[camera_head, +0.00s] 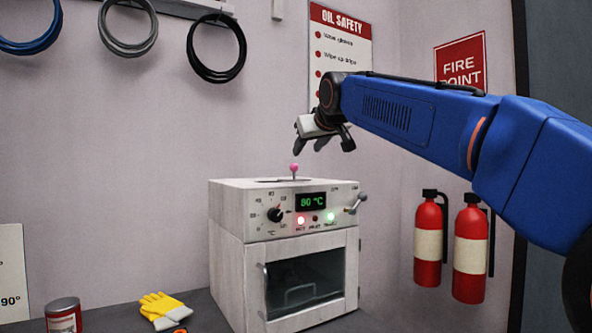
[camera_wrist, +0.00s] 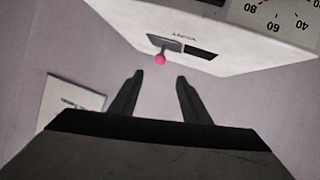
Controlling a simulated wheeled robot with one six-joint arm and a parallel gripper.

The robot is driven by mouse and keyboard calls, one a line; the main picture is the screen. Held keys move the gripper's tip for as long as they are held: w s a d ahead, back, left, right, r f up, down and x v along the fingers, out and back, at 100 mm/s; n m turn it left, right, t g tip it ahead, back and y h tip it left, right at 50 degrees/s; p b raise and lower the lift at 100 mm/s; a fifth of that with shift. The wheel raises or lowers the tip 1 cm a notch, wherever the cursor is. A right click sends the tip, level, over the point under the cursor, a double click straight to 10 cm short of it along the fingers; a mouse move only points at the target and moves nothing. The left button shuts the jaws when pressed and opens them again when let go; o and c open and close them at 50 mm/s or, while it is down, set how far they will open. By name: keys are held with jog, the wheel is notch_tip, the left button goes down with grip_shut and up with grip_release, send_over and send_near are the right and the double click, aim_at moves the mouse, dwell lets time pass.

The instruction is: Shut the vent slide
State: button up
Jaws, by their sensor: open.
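The vent slide is a slot in the top of a white oven (camera_head: 228,262), with a pink-knobbed pin (camera_head: 294,168) standing up from it. In the wrist view the pink knob (camera_wrist: 159,59) sits at the left part of the dark vent slot (camera_wrist: 200,52), and dark opening shows to its right beside the VENT lettering. My gripper (camera_head: 322,146) is above the oven top, over and slightly right of the knob, apart from it. In the wrist view its two fingers (camera_wrist: 158,78) are spread with nothing between them, and the knob is beyond their tips.
The oven front has a dial (camera_head: 275,214), a green display reading 90 °C (camera_head: 311,201), a side lever (camera_head: 357,204) and a glass door (camera_head: 305,282). Yellow gloves (camera_head: 160,306) and a can (camera_head: 63,315) lie to the left. Fire extinguishers (camera_head: 428,243) hang at right. The air around the knob is clear.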

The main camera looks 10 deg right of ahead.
aim_at(295, 166)
jog(key=x, duration=1.6)
jog(key=shift+w+a+f, duration=0.1)
jog(key=shift+w+f, duration=0.1)
jog(key=shift+w, duration=0.15)
